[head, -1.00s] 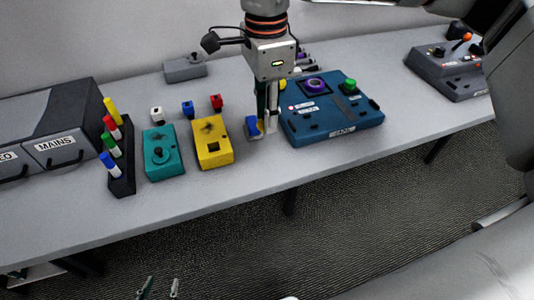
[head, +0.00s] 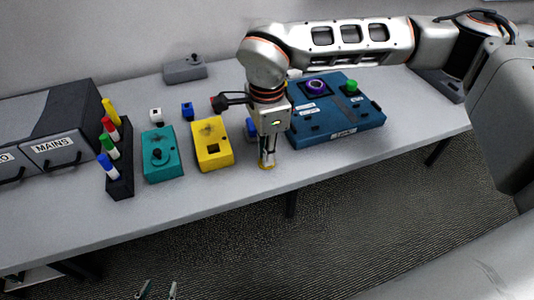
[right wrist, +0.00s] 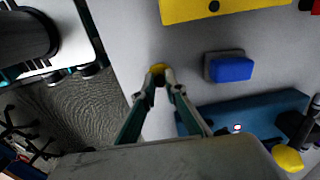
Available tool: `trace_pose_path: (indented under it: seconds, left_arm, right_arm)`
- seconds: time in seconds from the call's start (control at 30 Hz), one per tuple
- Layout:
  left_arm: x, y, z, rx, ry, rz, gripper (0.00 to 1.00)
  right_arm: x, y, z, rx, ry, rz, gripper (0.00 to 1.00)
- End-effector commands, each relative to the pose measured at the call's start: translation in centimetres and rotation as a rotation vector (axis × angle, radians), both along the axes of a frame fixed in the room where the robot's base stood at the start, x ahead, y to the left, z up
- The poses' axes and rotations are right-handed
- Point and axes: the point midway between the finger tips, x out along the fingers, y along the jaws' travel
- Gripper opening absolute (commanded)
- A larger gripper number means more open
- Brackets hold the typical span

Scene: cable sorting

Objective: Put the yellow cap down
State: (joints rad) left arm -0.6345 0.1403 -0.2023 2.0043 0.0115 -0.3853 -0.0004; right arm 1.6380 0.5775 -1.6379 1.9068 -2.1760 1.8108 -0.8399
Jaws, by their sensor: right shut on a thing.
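The yellow cap (right wrist: 157,68) is between the fingertips of my right gripper (right wrist: 160,78) in the right wrist view. In the head view the cap (head: 266,166) shows at the tips of my right gripper (head: 267,161), low over the grey table (head: 235,190) near its front edge. I cannot tell whether it touches the table. My left gripper (head: 158,290) shows only its two fingertips at the bottom of the head view, apart and empty, away from the table.
A yellow box (head: 212,146) and a teal box (head: 161,155) stand left of my right gripper. A blue block (head: 250,128) is just behind it, and a blue panel (head: 335,115) stands to the right. A marker rack (head: 120,180) is farther left. Bare table lies in front of the boxes.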

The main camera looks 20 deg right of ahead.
Motion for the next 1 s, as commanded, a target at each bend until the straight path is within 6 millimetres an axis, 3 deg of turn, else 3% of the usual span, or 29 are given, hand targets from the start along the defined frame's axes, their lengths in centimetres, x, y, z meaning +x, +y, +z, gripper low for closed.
trace_pose_path:
  seconds: [0.07, 0.1, 0.2, 0.67, 1.0]
  left_arm:
    - [0.0, 0.0, -0.2, 0.001, 0.002, 0.0, 0.4]
    - [0.0, 0.0, -0.2, 0.001, 0.002, 0.0, 0.4]
    - [0.0, 0.0, -0.2, 0.001, 0.002, 0.0, 0.4]
    - [0.0, 0.0, 0.0, -0.001, 0.0, 0.001, 0.4]
    - [0.1, -0.1, 0.5, -0.005, -0.002, 0.001, 0.4]
  right_arm:
    - [-0.8, -0.1, -0.9, -0.009, 0.027, 0.002, 0.0]
    - [-0.8, -0.1, -0.9, -0.009, 0.027, 0.003, 0.22]
    - [-0.8, -0.1, -0.9, -0.009, 0.026, 0.003, 0.43]
    - [-0.4, -0.1, 0.2, -0.005, 0.014, 0.001, 0.43]
    - [-0.3, -0.1, 6.5, -0.005, 0.009, 0.001, 0.43]
